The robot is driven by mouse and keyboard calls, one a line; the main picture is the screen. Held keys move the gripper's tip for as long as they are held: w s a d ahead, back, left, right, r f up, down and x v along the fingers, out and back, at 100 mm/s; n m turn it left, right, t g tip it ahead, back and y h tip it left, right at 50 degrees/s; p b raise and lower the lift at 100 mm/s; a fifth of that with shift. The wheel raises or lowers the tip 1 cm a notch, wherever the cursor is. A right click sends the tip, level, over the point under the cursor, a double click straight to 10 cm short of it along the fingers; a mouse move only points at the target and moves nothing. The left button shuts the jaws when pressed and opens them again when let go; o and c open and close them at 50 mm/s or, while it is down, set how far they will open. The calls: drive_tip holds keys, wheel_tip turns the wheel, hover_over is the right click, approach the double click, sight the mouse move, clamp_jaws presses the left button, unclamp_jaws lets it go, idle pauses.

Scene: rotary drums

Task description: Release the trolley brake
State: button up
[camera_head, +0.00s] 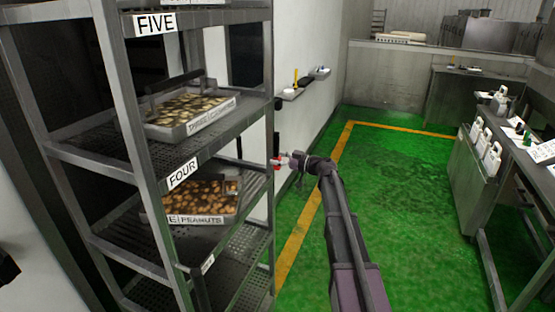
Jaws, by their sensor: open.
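I see no trolley or brake that I can make out. My gripper (284,161) is small in the view, at the end of my arm, beside the right edge of the metal shelf rack (118,90). It points left toward the rack and is open. A small red patch shows at its tip; I cannot tell whether it belongs to the gripper or to something behind it. The rack's lower end is cut off by the picture's bottom edge.
Trays of nuts stand on the rack, one upper tray (190,112) and one lower tray (203,200). A steel bench (470,190) with white containers stands at right. Green floor (390,165) with a yellow line is clear between.

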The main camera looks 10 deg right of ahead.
clamp_jaws()
